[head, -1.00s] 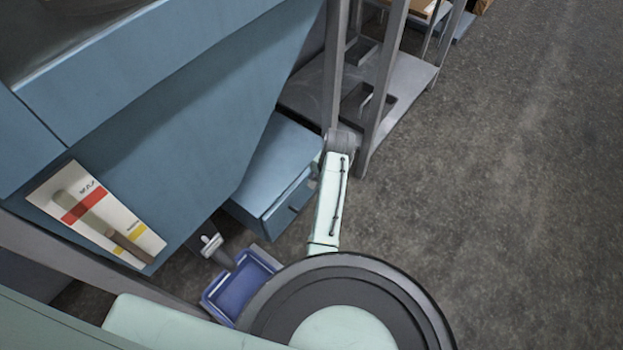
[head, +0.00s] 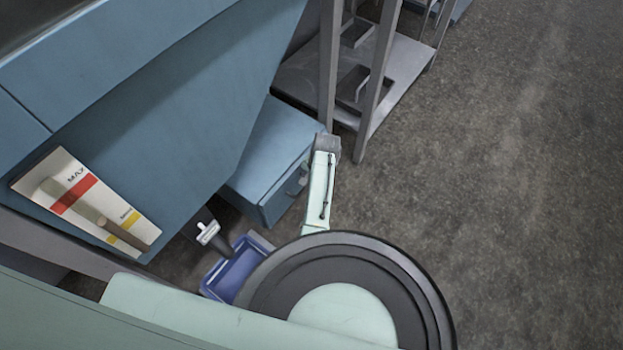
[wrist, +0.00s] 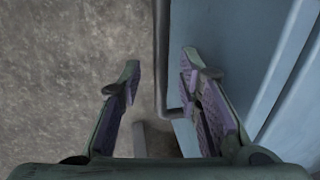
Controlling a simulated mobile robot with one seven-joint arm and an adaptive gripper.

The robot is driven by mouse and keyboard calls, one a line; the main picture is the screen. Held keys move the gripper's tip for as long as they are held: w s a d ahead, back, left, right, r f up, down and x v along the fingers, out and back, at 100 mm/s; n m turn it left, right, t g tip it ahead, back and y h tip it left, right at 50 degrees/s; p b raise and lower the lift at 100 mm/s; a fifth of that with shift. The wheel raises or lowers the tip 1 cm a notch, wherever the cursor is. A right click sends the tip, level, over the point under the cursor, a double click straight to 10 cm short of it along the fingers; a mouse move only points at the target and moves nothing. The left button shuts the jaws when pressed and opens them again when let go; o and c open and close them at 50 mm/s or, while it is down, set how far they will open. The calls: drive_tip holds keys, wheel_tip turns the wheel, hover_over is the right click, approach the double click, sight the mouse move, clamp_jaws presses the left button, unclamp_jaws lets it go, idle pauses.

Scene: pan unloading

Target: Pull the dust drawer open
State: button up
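The blue dust drawer (head: 268,150) is a low box under the slanted blue machine body in the head view. Its front faces my arm. In the wrist view its blue face (wrist: 235,45) fills the right side. A dark bar handle (wrist: 160,45) runs down the middle of the wrist view and bends right towards that face. My gripper (wrist: 160,62) is open, with one finger on each side of the bar in the picture. Both fingers look clear of the bar; the depth between them is hard to tell. In the head view my arm hides most of the gripper.
A grey metal shelf rack (head: 395,70) stands just behind the drawer. A blue-violet bin (head: 222,278) and a dark scoop-like tool with a white label (head: 208,232) are close to my base. A MAX label plate (head: 130,215) is on the machine. Open floor (head: 500,200) lies to the right.

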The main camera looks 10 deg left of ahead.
clamp_jaws()
idle(0.3)
idle(0.6)
